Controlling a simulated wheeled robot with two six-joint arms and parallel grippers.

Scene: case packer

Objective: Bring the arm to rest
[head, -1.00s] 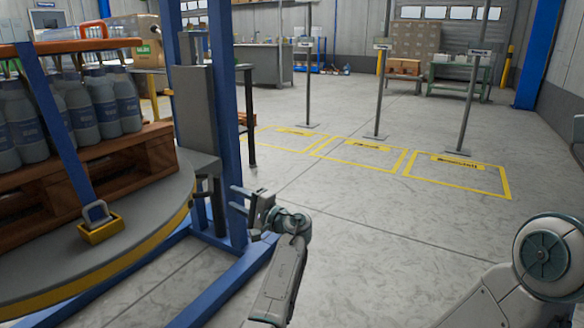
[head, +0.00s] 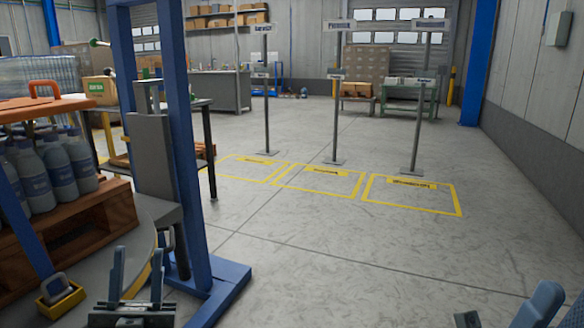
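My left gripper (head: 137,274) is at the lower left of the head view, its two fingers pointing up and apart with nothing between them. It appears in front of the round turntable (head: 88,283) and left of the blue post's foot (head: 222,290); I cannot tell the exact gap. Part of my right gripper (head: 510,312) shows at the bottom right edge. The rest of it is cut off, so its opening is hidden.
Grey bottles (head: 62,165) stand on a wooden pallet (head: 85,222) at the left. A blue upright post (head: 180,130) rises beside them. Yellow floor markings (head: 411,195) and sign stands (head: 416,130) are farther back. The middle floor is clear.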

